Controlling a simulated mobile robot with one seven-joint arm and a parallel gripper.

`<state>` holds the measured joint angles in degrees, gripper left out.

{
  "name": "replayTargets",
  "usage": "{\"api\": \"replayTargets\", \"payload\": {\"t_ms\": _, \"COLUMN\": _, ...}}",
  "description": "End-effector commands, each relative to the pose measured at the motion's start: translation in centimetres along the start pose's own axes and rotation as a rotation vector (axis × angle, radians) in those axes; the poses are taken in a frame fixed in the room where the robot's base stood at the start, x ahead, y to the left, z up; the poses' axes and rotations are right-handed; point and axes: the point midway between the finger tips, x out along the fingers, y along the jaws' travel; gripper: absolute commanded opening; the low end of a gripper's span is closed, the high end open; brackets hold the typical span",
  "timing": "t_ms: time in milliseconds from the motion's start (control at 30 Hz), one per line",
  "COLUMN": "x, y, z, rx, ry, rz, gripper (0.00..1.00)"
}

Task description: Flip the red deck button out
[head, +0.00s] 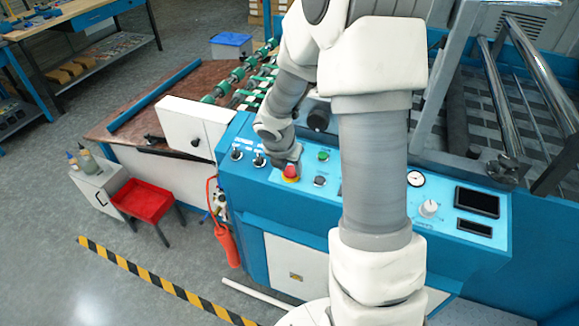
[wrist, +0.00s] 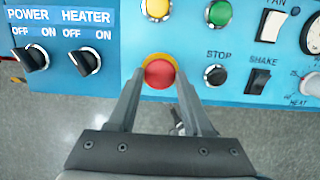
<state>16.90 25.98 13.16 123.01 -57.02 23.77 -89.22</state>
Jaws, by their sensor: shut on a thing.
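The red deck button (head: 290,171) is a round red mushroom head on a yellow collar, on the blue control panel (head: 460,247). In the wrist view the red button (wrist: 160,74) sits between the two fingers of my gripper (wrist: 159,66), one finger on each side. My gripper (head: 289,164) is shut on the button, coming at it from above in the head view. The arm link hides part of the panel to the right of the button.
Near the button are the black STOP button (wrist: 215,75), a green button (wrist: 219,13), a yellow button (wrist: 156,9), the SHAKE rocker (wrist: 258,80), and the POWER (wrist: 35,58) and HEATER (wrist: 89,62) knobs. A red fire extinguisher (head: 227,245) hangs below the panel.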

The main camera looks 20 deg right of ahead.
Motion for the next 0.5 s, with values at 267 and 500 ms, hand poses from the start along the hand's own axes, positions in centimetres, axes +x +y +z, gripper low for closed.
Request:
{"api": "replayTargets", "payload": {"t_ms": 267, "x": 0.00, "y": 0.01, "z": -0.03, "rx": 0.000, "ry": 0.001, "rz": 0.000, "gripper": 0.00}}
{"api": "replayTargets", "payload": {"t_ms": 500, "x": -0.36, "y": 0.01, "z": 0.06, "rx": -0.001, "ry": 0.001, "rz": 0.000, "gripper": 0.00}}
